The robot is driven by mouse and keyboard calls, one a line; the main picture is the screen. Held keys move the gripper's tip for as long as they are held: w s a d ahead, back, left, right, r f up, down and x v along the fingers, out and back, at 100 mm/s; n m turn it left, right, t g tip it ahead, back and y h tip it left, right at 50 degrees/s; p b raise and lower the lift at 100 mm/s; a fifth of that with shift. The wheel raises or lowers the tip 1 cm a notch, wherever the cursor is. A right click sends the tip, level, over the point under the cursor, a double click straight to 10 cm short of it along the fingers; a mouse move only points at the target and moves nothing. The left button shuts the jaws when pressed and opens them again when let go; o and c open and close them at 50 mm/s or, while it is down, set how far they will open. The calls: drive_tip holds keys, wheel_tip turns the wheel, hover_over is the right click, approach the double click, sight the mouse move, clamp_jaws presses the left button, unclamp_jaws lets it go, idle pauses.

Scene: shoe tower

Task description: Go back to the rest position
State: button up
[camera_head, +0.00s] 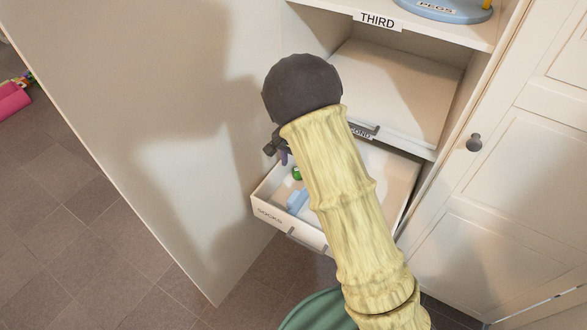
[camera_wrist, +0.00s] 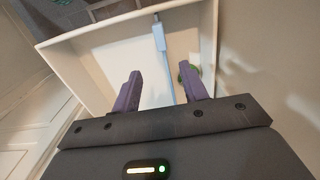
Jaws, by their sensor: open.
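My gripper (camera_wrist: 158,90) is open, with its two purple fingers apart and nothing between them that I can see held. In the wrist view it points into an open drawer whose white wall (camera_wrist: 85,68) shows around the fingers. In the head view my gripper (camera_head: 281,154) is mostly hidden behind my own arm, above the drawer. The drawer (camera_head: 268,214), marked SOCKS, is pulled out at the bottom of the cabinet.
A light blue item (camera_head: 297,201) and a green item (camera_head: 297,174) lie in the drawer. Shelves marked SECOND (camera_head: 362,132) and THIRD (camera_head: 378,21) are above. A tall panel (camera_head: 190,140) stands left, a closed door (camera_head: 500,170) right.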

idle(0.5)
drive_tip(key=s+d+r+n+t+p, duration=0.1)
drive_tip(key=s+d+r+n+p, duration=0.2)
drive_tip(key=s+d+r+p, duration=0.2)
drive_tip(key=s+d+r+n+t+p, duration=0.1)
drive_tip(key=s+d+r+p, duration=0.5)
drive_tip(key=s+d+r, duration=0.6)
drive_tip(key=s+r+n, duration=0.1)
drive_tip(key=s+r, duration=0.3)
drive_tip(key=r, duration=0.1)
drive_tip(key=shift+s+r+n+t+p, duration=0.15)
drive_tip(key=shift+r+n+t+p, duration=0.15)
drive_tip(key=shift+r+n, duration=0.1)
drive_tip(key=shift+c, duration=0.2)
idle(0.7)
